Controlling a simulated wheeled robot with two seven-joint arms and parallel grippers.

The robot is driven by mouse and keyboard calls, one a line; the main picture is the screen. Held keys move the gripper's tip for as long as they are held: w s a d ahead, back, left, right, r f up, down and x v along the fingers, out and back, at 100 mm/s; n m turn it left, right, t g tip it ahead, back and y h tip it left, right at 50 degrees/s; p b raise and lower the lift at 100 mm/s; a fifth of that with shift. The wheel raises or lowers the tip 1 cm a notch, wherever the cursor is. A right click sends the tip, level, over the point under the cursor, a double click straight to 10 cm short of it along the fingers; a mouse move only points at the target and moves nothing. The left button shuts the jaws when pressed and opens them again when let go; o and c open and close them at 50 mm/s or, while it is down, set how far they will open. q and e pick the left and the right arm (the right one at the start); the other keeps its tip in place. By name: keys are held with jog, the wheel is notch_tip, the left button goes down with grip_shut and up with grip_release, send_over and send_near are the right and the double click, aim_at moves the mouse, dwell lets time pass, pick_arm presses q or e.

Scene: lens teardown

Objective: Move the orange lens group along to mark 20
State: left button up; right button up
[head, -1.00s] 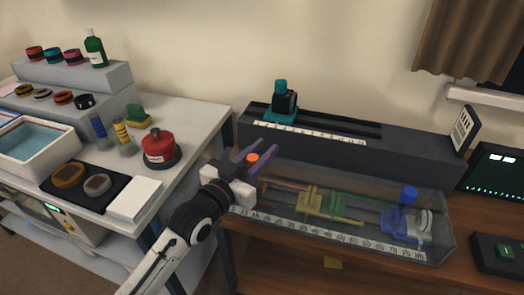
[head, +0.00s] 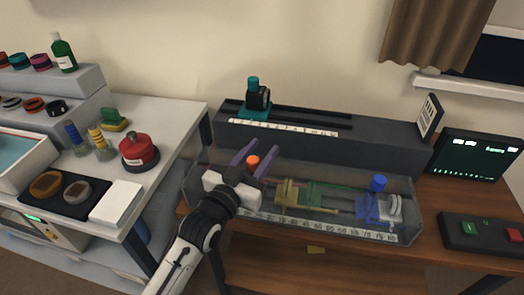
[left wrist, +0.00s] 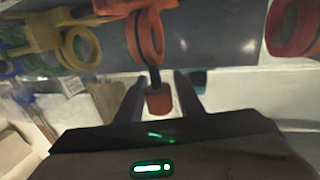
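The orange lens group shows in the head view as an orange knob (head: 253,160) near the left end of the clear case (head: 408,228). In the left wrist view its knob (left wrist: 158,101) stands on a dark stem below an orange ring (left wrist: 147,37). My left gripper (head: 256,152) has one finger on each side of this knob. The fingers (left wrist: 161,92) look apart, with a narrow gap on at least one side. The number scale (head: 330,229) runs along the case's front; the gripper hides its left part, and I cannot read the knob's mark. My right gripper is out of view.
Farther right in the case are a yellow group (head: 288,193), green parts (head: 320,194) and a blue group with a blue knob (head: 378,182). Behind stands a dark rail (head: 370,143) with a teal carriage (head: 255,110). A button box (head: 475,234) is at right.

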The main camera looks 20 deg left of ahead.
pick_arm(q)
jog(key=shift+o, duration=0.5)
jog(key=shift+s+f, duration=0.1)
jog(key=shift+s, duration=0.2)
jog(key=v, duration=0.9)
jog(key=shift+s+a, duration=0.1)
jog(key=shift+s, duration=0.25)
